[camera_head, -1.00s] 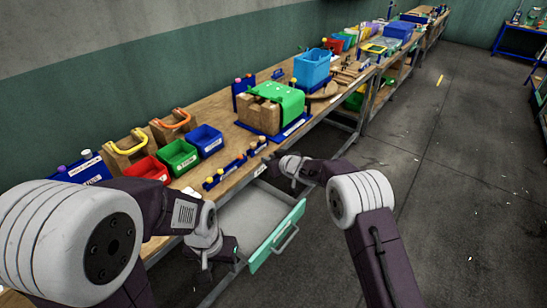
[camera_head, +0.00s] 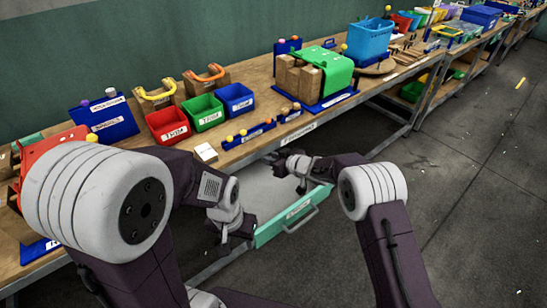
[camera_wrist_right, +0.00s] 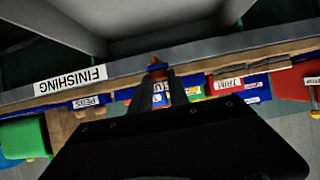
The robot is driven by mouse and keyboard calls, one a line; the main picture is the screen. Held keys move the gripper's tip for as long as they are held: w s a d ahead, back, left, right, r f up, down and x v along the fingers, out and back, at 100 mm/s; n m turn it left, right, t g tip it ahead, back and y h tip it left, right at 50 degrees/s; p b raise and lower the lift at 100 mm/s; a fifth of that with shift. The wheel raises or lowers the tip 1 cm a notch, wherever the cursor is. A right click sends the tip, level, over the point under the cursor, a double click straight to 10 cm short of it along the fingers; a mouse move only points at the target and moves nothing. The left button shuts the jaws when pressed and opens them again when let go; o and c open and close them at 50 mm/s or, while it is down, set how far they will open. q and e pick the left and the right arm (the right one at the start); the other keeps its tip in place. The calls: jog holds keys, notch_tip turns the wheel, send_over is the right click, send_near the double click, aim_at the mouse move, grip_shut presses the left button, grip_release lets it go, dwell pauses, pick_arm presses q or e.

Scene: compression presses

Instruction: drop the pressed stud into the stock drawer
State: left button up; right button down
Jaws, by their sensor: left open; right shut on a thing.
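The stock drawer stands open under the bench; its green front (camera_head: 293,215) and grey inside (camera_head: 262,190) show in the head view. My right gripper (camera_head: 274,158) is over the drawer's back part, close to the bench edge. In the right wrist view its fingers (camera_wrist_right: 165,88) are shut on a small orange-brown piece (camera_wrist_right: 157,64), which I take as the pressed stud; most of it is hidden. The stud is too small to make out in the head view. My left gripper (camera_head: 231,240) is open and empty, left of the drawer front and low.
The bench edge with its FINISHING label (camera_wrist_right: 70,80) is close to my right gripper. Red (camera_head: 168,124), green (camera_head: 205,112) and blue (camera_head: 236,98) bins stand on the bench behind a low blue rack (camera_head: 248,134). The floor right of the drawer is clear.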

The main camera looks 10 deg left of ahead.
notch_tip(320, 180, down, 6)
jog(key=b, duration=0.6)
jog(key=shift+r, duration=0.1)
jog(key=c, duration=1.2)
grip_release()
jog(key=shift+d, duration=0.1)
jog(key=v, duration=0.9)
jog(key=shift+p, duration=0.3)
